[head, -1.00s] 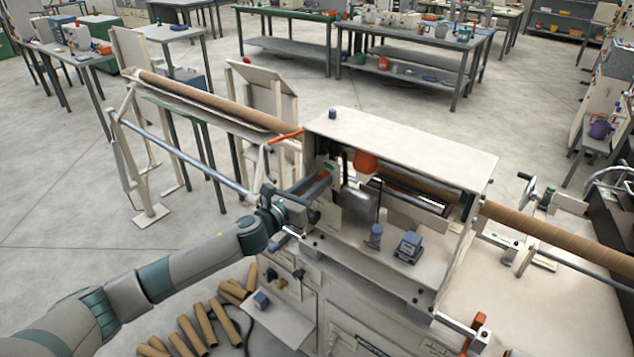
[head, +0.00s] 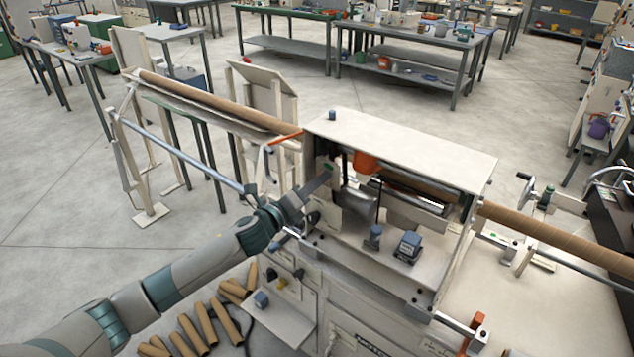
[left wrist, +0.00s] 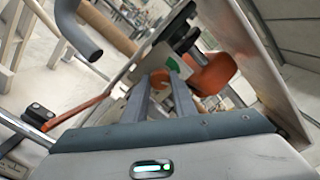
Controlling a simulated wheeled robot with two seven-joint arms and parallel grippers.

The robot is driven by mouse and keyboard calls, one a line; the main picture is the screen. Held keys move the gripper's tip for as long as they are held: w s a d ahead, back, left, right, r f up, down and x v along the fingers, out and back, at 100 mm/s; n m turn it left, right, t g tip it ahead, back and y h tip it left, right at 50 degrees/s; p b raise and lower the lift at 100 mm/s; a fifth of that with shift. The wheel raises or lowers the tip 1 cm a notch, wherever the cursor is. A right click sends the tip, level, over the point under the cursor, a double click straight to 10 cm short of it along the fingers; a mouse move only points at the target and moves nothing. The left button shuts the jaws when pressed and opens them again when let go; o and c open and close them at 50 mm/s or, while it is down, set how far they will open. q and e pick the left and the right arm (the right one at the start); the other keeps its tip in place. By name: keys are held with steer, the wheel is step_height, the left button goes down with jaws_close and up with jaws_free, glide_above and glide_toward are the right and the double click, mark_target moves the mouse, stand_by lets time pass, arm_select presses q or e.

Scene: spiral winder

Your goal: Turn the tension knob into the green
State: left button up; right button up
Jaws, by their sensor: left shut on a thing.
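The tension knob (left wrist: 160,78) shows as a small orange-red round part between my left fingertips in the left wrist view. A pale scale plate behind it has a green patch (left wrist: 182,66) just right of the fingertips. My left gripper (left wrist: 161,86) is shut on the knob, its fingers on either side of it. In the head view the left gripper (head: 328,172) reaches into the left end of the winder's housing (head: 400,140) and hides the knob. I cannot tell where any pointer on the knob stands. My right gripper is in neither view.
An orange part (left wrist: 215,74) and a black knob (left wrist: 187,38) sit close right of my fingers. A grey hooked bar (left wrist: 78,30) is to the left. A cardboard tube (head: 550,237) runs out right of the housing. Loose tubes (head: 205,322) lie below my arm.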

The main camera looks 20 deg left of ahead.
arm_select(q)
steer(key=n, duration=1)
steer(key=shift+n+p, duration=0.3)
steer(key=shift+p, duration=0.1)
steer(key=o, duration=1)
steer(key=shift+o, duration=0.2)
steer(key=shift+s+a, duration=0.1)
steer(key=shift+s+a+f+b, duration=0.2)
steer(key=shift+s+b, duration=0.15)
steer(key=shift+s, duration=0.2)
steer(key=b+v, duration=0.6)
steer(key=v, duration=1)
steer(key=shift+r, duration=0.2)
